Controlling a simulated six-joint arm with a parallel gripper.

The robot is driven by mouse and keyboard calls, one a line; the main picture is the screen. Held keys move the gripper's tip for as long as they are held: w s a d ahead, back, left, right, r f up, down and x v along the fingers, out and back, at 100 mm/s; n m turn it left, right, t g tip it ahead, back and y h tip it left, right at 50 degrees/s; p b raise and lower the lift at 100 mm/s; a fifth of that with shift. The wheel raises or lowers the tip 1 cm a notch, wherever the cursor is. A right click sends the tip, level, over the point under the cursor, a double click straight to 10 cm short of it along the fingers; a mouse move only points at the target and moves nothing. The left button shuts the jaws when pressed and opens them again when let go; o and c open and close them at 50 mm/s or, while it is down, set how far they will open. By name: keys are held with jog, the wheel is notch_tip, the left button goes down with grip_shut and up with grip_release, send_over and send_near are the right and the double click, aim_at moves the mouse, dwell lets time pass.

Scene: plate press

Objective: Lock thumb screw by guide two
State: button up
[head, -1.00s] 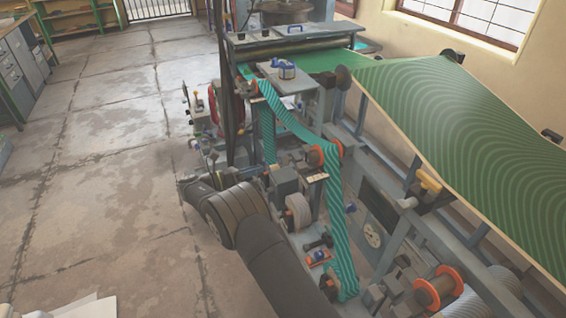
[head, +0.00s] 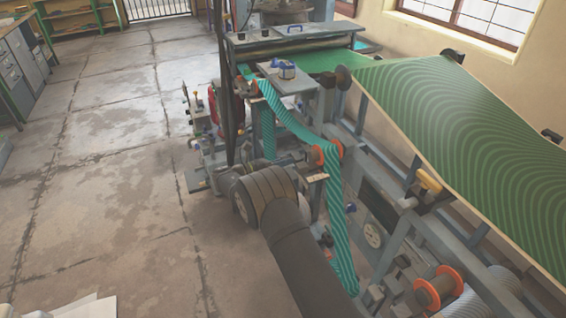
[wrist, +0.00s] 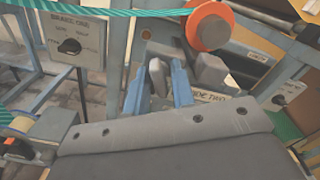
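The guide two label (wrist: 222,97) shows in the wrist view, partly hidden behind my gripper. My gripper (wrist: 155,82) has two blue fingers that stand apart just left of this label. A grey block (wrist: 211,71) stands just right of the right finger. In the head view my arm hides the gripper and the thumb screw.
An orange-flanged roller (wrist: 209,27) sits above the label, with the teal striped web (head: 338,215) running over it. A brake one panel (wrist: 78,38) with a black knob stands at left. Another knob panel (wrist: 290,91) is at right. Open floor (head: 110,190) lies left of the press.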

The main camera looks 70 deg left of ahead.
grip_shut()
jog(key=shift+m, duration=0.3)
jog(key=m, duration=0.5)
jog(key=shift+m, duration=0.3)
jog(key=m, duration=0.5)
jog(key=shift+a, duration=0.1)
jog(key=m, duration=0.6)
jog(key=shift+s+m, duration=0.1)
jog(key=shift+m, duration=0.3)
jog(key=m, duration=0.5)
jog(key=shift+m, duration=0.7)
